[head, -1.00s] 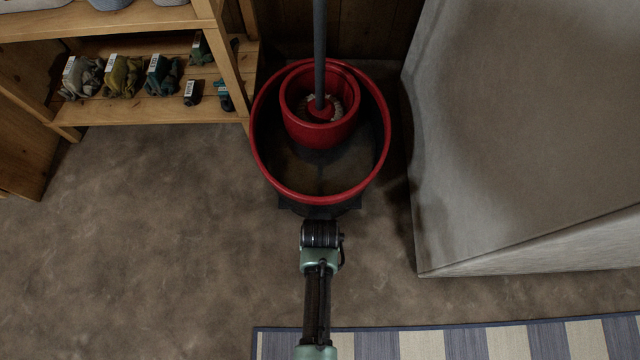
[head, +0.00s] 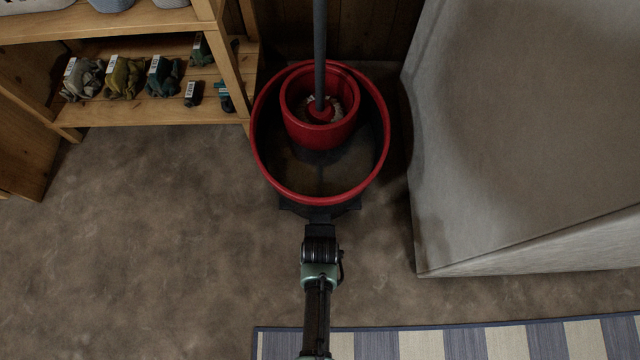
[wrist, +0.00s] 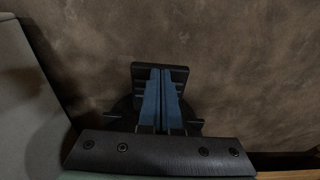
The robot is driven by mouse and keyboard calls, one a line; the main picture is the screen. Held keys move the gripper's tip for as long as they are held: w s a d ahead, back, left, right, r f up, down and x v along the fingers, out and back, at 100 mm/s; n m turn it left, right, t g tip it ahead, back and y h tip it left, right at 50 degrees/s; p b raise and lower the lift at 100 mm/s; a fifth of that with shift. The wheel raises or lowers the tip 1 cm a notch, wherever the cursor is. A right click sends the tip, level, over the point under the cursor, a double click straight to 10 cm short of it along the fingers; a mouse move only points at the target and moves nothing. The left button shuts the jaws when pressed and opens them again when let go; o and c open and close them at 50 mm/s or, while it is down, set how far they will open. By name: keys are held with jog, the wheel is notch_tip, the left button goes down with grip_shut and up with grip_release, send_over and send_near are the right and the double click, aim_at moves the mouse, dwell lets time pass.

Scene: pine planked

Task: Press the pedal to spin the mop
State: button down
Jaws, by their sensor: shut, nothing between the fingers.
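The red mop bucket (head: 268,172) stands on the floor ahead, with a red inner spin basket (head: 318,133) in it. The grey mop handle (head: 320,50) rises from the mop head (head: 320,108) inside the basket. A dark pedal (head: 345,208) juts from the bucket's near side; in the wrist view it is a black ridged plate (wrist: 181,76). My gripper (wrist: 160,74) is shut and empty, its blue fingers lying over the pedal in that view. I cannot tell whether they touch it. In the head view my wrist hides the fingers.
A wooden shelf (head: 165,108) with packaged gloves (head: 125,78) stands at the left. A large grey block (head: 520,150) stands close on the right. A striped rug (head: 480,340) lies at the near right. The floor at left is clear.

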jog(key=shift+s, duration=0.4)
jog(key=shift+r, duration=0.1)
notch_tip(320, 180, up, 13)
jog(key=s+p, duration=0.1)
jog(key=p, duration=0.7)
jog(key=shift+s+p, duration=0.15)
jog(key=shift+p, duration=0.2)
